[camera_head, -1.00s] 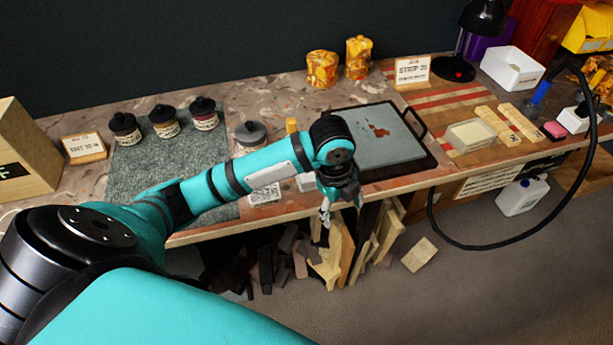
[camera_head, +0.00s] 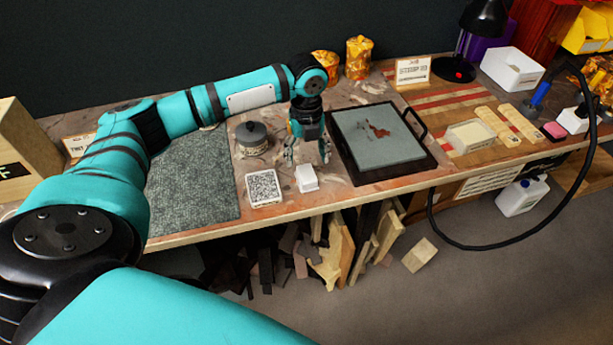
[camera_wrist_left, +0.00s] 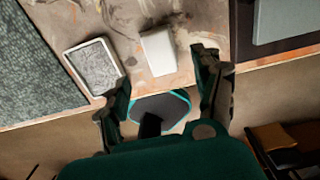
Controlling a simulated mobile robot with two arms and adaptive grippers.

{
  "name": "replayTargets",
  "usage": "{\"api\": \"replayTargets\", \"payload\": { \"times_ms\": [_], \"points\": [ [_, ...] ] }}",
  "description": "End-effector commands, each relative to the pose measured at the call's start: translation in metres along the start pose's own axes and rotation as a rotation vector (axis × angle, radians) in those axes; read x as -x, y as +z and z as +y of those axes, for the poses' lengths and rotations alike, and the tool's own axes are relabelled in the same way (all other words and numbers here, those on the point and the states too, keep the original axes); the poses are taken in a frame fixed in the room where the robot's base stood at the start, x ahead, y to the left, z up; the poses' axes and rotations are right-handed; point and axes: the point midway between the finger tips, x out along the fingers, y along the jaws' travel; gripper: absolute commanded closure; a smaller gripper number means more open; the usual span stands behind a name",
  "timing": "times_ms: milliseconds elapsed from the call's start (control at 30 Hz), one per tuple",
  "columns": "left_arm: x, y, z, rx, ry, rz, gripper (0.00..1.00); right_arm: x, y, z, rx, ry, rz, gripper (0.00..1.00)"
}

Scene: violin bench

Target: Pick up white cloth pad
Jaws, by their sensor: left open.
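The white cloth pad (camera_head: 306,178) is a small white block near the front edge of the bench. It also shows in the left wrist view (camera_wrist_left: 158,52), lying flat at the top middle. My left gripper (camera_head: 308,155) is open and empty, pointing down just behind the pad in the head view. In the left wrist view its two fingers (camera_wrist_left: 158,85) are spread wide, with the pad ahead of the gap between them. I cannot tell its exact height above the bench. My right gripper is in neither view.
A white-rimmed speckled square (camera_head: 264,188) lies left of the pad. A grey-lidded jar (camera_head: 252,139) stands behind it. A black tray (camera_head: 430,164) with a grey slab (camera_head: 378,150) is on the right. A grey-green mat (camera_head: 195,180) lies to the left.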

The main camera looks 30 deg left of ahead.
Motion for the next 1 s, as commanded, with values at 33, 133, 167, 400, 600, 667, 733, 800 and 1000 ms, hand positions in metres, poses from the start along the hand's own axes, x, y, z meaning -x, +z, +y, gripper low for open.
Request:
{"api": "replayTargets", "payload": {
  "times_ms": [33, 133, 167, 400, 600, 667, 733, 800, 1000],
  "points": [
    [-0.009, -0.001, 0.000, 0.000, 0.001, 0.002, 0.33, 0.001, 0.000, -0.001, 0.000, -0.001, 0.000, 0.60],
    [-0.020, 0.000, -0.001, 0.000, 0.000, 0.001, 0.33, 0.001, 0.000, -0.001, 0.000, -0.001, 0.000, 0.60],
    [-0.022, 0.000, -0.001, 0.000, 0.000, 0.000, 0.33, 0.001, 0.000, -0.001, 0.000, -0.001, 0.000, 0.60],
    [-0.042, 0.002, 0.000, 0.002, 0.002, 0.002, 0.33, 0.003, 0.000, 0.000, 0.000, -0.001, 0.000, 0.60],
    [-0.071, 0.004, -0.001, 0.000, 0.000, 0.001, 0.33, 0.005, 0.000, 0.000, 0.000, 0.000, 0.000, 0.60],
    [-0.076, 0.004, -0.001, 0.000, 0.000, 0.000, 0.33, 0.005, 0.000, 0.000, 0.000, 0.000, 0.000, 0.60],
    [-0.078, 0.004, -0.001, 0.001, -0.001, -0.001, 0.33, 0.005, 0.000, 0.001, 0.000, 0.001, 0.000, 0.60],
    [-0.079, 0.004, -0.001, 0.001, -0.002, -0.001, 0.33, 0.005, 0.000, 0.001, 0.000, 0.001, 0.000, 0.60],
    [-0.078, 0.004, -0.001, 0.000, -0.001, -0.001, 0.42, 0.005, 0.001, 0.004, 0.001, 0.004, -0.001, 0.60]
  ]
}}
